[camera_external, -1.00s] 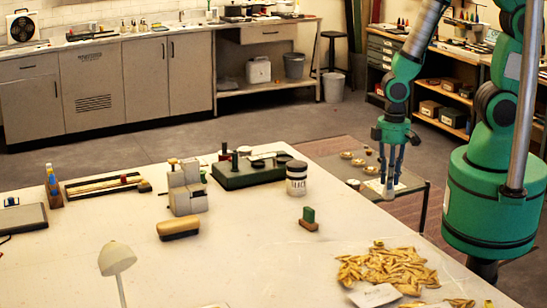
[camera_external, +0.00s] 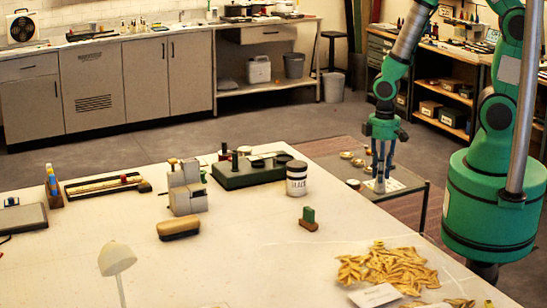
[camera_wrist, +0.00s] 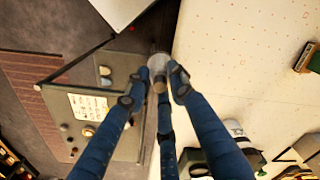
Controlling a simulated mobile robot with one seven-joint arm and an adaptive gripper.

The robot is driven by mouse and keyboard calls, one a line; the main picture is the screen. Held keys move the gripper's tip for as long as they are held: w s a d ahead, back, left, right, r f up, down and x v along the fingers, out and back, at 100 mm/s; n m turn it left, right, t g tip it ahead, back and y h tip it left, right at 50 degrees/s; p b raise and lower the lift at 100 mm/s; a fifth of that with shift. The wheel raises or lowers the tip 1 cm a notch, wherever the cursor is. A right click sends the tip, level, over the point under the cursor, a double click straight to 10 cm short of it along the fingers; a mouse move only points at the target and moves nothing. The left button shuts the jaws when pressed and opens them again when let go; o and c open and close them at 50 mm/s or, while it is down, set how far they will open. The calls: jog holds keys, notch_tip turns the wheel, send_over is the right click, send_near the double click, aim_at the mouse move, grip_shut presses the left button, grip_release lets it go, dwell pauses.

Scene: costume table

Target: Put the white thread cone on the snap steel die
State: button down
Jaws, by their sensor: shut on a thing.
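My gripper (camera_external: 380,172) hangs over the small side table behind the main table's right edge. Its blue fingers are shut on a small pale object, which I take to be the white thread cone (camera_external: 380,186). In the wrist view the cone (camera_wrist: 158,63) shows as a pale round end between the fingertips (camera_wrist: 155,80), partly hidden by them. It looks held above the surface, apart from it. I cannot pick out the snap steel die with certainty. A grey blocky metal device (camera_external: 187,192) stands on the main table.
The side table (camera_external: 408,182) holds small round dishes (camera_external: 357,161) and a white card (camera_wrist: 88,107). The table's front middle is clear.

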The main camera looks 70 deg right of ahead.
jog(key=d+f+b, duration=0.1)
jog(key=d+f, duration=0.1)
jog(key=d, duration=0.8)
jog(key=d+f+m+b, duration=0.1)
jog(key=d+f, duration=0.2)
jog(key=d, duration=0.7)
jog(key=shift+s, duration=0.25)
jog(key=shift+w+d, duration=0.1)
jog(key=shift+d, duration=0.05)
send_over(353, 182)
jog(key=shift+d+f, duration=0.2)
jog(key=shift+f, duration=0.5)
jog(key=shift+f, duration=1.75)
jog(key=shift+f, duration=0.15)
